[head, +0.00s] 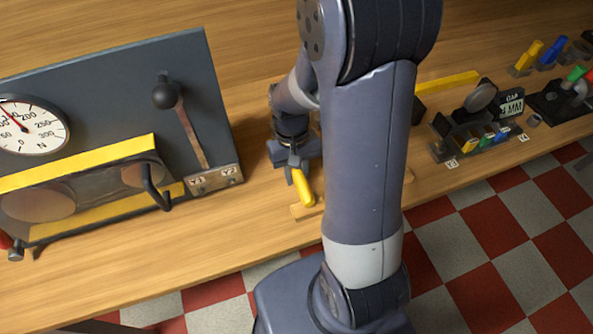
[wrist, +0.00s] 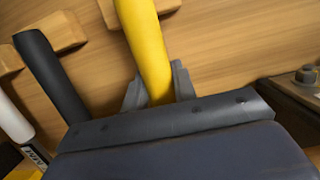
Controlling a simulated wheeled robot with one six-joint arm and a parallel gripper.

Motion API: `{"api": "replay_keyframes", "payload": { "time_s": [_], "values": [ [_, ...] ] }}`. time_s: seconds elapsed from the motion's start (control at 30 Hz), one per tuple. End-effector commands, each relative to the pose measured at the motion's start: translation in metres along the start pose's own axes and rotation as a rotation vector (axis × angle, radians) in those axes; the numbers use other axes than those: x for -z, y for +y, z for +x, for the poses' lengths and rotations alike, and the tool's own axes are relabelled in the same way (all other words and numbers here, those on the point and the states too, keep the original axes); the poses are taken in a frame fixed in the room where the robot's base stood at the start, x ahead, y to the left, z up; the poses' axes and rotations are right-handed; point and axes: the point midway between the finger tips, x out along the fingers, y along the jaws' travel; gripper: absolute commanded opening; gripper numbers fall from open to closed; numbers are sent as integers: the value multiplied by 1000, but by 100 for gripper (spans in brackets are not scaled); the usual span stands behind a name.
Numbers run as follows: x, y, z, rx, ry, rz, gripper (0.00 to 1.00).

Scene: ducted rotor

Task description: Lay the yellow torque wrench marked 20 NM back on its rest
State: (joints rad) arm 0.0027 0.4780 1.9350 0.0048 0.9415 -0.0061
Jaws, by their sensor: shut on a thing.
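The yellow wrench handle (head: 304,188) shows below my gripper (head: 295,170) in the head view, over the bench. In the wrist view the yellow handle (wrist: 148,45) runs up between the two grey fingers of my gripper (wrist: 155,88), which are shut on it. No 20 NM mark on it can be read, and its other end is hidden. A wooden rest (wrist: 115,16) lies beside and behind the yellow handle. Whether the handle touches this rest cannot be told. In the head view a wooden strip (head: 300,211) shows just under the handle's tip.
A black handle (wrist: 45,75) and a white one (wrist: 10,116) lie left of my gripper, near another wooden rest (wrist: 60,32). A dark gauge panel (head: 215,100) with a lever stands left. A parts tray (head: 455,148) and coloured tools stand right.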

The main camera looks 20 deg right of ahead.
Motion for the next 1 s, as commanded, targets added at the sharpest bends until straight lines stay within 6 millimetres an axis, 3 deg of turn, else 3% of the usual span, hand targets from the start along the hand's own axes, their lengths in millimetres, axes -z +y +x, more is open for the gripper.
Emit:
{"api": "replay_keyframes", "payload": {
  "time_s": [0.4,0.43,0.5,0.73,1.0],
  "values": [
    [1,0,5,0,1,0,0],
    [1,0,5,0,1,0,28],
    [1,0,5,0,1,0,34],
    [1,0,5,0,0,0,52],
    [1,0,3,0,0,0,52]
  ]
}}
